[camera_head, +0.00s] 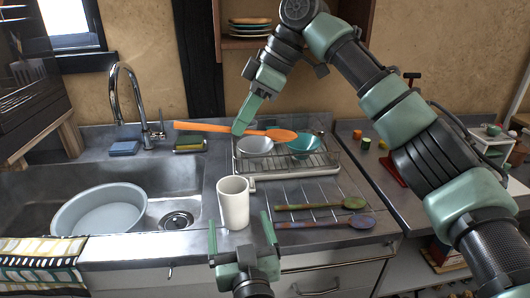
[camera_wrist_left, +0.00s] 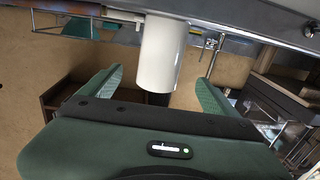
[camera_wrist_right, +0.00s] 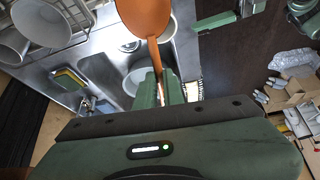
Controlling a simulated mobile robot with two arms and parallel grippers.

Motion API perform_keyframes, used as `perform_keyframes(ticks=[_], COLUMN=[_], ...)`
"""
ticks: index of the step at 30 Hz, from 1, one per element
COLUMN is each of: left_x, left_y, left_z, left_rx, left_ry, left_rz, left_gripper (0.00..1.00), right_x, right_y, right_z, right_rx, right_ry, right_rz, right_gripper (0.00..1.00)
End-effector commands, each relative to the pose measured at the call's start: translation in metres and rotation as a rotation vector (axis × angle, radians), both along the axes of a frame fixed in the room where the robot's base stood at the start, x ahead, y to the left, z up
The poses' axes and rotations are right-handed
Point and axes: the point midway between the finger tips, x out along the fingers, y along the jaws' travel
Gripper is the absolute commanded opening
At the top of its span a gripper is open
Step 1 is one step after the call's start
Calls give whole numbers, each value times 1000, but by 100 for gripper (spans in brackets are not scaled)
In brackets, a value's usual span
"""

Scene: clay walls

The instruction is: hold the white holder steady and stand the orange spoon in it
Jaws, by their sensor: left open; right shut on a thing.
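The white holder (camera_head: 233,204) stands upright on the counter between the sink and the drainboard. My left gripper (camera_head: 240,222) is open just in front of it; in the left wrist view the holder (camera_wrist_left: 160,55) shows beyond and between the two spread fingers (camera_wrist_left: 155,88), apart from them. The orange spoon (camera_head: 215,127) is held level above the counter behind the holder, its bowl to the right. My right gripper (camera_head: 243,126) is shut on the spoon's handle. In the right wrist view the spoon's bowl (camera_wrist_right: 142,16) is at the top, with the handle running between the fingers (camera_wrist_right: 160,85).
A dish rack (camera_head: 290,165) with bowls stands behind right. Two spoons (camera_head: 320,204) lie on the ribbed drainboard. The sink at left holds a pale basin (camera_head: 98,212); a faucet (camera_head: 125,95), blue sponge (camera_head: 124,148) and another sponge (camera_head: 189,146) are behind it.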

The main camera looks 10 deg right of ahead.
Motion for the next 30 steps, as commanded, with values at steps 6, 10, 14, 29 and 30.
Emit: perform_keyframes(ticks=[6, 10, 14, 29, 30], left_x=[0, 1, 10, 97, 102], left_y=[0, 0, 1, 9, 9], left_z=[0, 0, 0, 1, 0], left_rx=[0, 0, 2, 2, 2], left_ry=[0, 0, -1, -1, -2], left_rz=[0, 0, 1, 1, 1], left_gripper=[90, 90, 90, 90, 90], right_x=[-2, -2, -2, -2, -2], right_y=[14, 16, 16, 16, 16], right_z=[29, 34, 35, 34, 34], right_rx=[0, -2, -1, -1, -1], right_ry=[0, 1, 0, 1, 0], right_rz=[102, 124, 128, 126, 126], right_gripper=[0, 0, 0, 0, 0])
